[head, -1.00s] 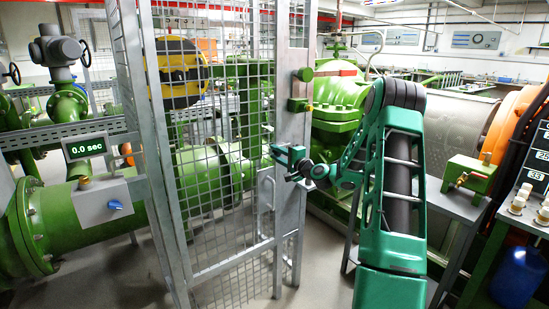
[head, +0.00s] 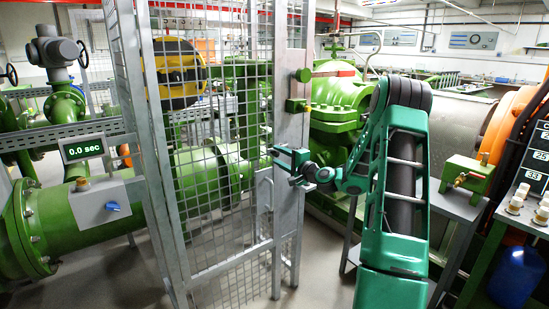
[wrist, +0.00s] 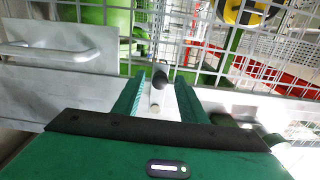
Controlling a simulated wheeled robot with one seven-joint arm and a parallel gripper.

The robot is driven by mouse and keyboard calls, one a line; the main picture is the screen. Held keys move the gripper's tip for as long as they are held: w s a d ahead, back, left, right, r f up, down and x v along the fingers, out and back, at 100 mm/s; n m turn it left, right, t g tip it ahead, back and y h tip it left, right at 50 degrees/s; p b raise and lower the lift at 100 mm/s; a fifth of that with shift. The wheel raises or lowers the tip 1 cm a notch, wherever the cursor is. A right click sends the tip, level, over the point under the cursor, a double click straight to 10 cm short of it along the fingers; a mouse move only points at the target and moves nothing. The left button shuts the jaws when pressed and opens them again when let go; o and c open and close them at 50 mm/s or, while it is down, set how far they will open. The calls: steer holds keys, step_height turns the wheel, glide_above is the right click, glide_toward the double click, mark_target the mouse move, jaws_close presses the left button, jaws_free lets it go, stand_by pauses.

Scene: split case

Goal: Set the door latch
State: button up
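The mesh door (head: 215,150) stands upright with a grey steel post along its right edge. My gripper (head: 284,158) is in front of the post, below the latch block. In the wrist view its two green fingers (wrist: 158,96) are apart. A dark round knob (wrist: 161,78) and a pale round pin end (wrist: 155,108) show in the gap between them. I cannot tell whether the fingers touch either.
A U-shaped door handle (head: 265,190) is below my gripper; it also shows at left in the wrist view (wrist: 50,52). A green box on a grey stand (head: 468,175) is to the right. A timer display (head: 83,148) reads 0.0 sec.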

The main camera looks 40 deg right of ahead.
steer(key=s, duration=0.8)
steer(key=shift+d, duration=0.15)
steer(key=s+a+f+n+g+y, duration=0.1)
steer(key=s+a+f+n+g, duration=0.3)
steer(key=a, duration=0.4)
steer(key=s+a+f+n+g+y, duration=0.1)
steer(key=s+a+n+g+y, duration=0.1)
steer(key=s+a+n+g, duration=0.45)
steer(key=s+a+r+g+h, duration=0.1)
steer(key=s+g, duration=0.3)
steer(key=s, duration=1.2)
steer(key=s+a+r+g+h, duration=0.1)
steer(key=s+a+g+h, duration=0.1)
steer(key=s, duration=1.4)
steer(key=shift+a+r+n+g, duration=0.2)
steer(key=shift+a+n+g, duration=0.25)
steer(key=shift+a+g, duration=0.4)
